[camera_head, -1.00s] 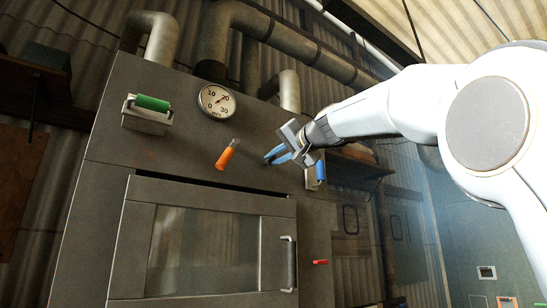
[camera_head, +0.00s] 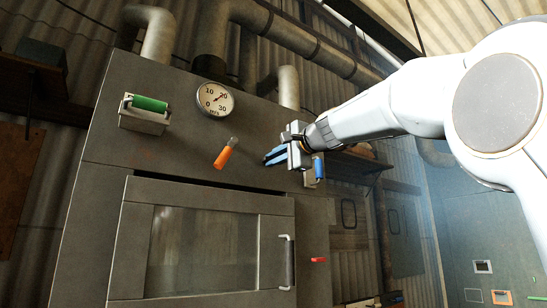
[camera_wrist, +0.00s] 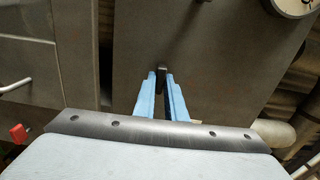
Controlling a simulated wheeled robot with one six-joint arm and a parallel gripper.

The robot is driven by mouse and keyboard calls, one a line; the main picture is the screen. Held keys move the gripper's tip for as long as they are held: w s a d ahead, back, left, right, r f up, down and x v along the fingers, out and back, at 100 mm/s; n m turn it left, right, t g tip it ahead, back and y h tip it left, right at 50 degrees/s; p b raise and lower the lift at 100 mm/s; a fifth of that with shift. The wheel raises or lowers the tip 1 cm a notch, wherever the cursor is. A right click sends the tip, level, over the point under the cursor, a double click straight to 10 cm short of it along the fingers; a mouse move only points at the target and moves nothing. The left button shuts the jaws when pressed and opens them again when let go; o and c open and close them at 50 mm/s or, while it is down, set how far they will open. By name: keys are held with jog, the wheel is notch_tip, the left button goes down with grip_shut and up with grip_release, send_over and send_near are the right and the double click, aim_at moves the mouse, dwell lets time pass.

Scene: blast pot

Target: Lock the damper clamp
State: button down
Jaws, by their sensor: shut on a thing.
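In the wrist view my gripper (camera_wrist: 161,77) has its two blue fingers on either side of a small dark upright bar (camera_wrist: 162,83), shut on it. The bar stands out from the grey metal front, and its lower part is hidden between the fingers. It looks like the damper clamp's lever, but I cannot tell for sure. In the head view my gripper (camera_head: 270,157) reaches the upper right of the blast pot's front (camera_head: 130,160); the bar is hidden behind the fingers there. An orange-handled lever (camera_head: 223,157) is tilted to the left of my gripper, apart from it.
A round gauge (camera_head: 213,99) and a green-handled box (camera_head: 147,113) are on the upper front. A blue handle (camera_head: 319,168) is close to the right of my gripper. Below is a windowed door (camera_head: 200,250) with a bar handle (camera_head: 287,262). A red handle (camera_head: 318,260) sticks out right.

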jog(key=shift+m, duration=0.3)
jog(key=c, duration=1.8)
grip_release()
jog(key=shift+s, duration=0.1)
jog(key=b+v, duration=0.3)
jog(key=v, duration=0.4)
jog(key=shift+s+d, duration=0.2)
jog(key=shift+s, duration=0.05)
